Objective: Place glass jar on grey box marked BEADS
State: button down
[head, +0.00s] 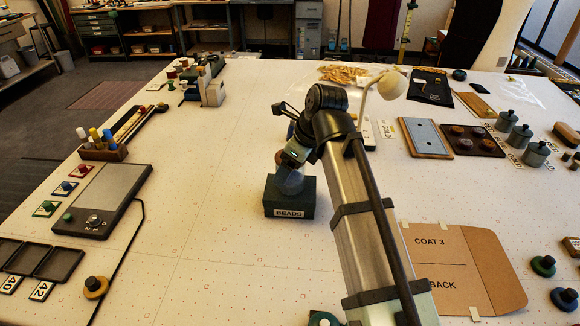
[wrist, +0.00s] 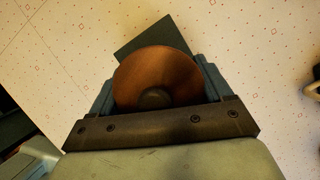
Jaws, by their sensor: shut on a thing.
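The glass jar (head: 291,184) shows as pale bluish glass below my gripper (head: 290,164) in the head view. My gripper is shut on it. In the wrist view the jar's round brown lid (wrist: 170,68) with a dark knob sits between the two fingers of my gripper (wrist: 157,82). The dark grey box marked BEADS (head: 290,208) stands on the table directly below the jar. A corner of the box (wrist: 148,35) shows past the lid in the wrist view. I cannot tell whether the jar's base touches the box top. My gripper and arm hide part of the jar.
The table (head: 205,180) is clear to the left of the box. A flat grey device (head: 108,193) with a cable lies farther left. A cardboard COAT 3 folder (head: 455,262) lies at the front right. A lamp (head: 391,85) stands behind my arm.

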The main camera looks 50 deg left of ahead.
jog(key=shift+f, duration=0.2)
grip_release()
dwell(0.3)
jog(key=v, duration=1.2)
jog(key=shift+r, duration=0.1)
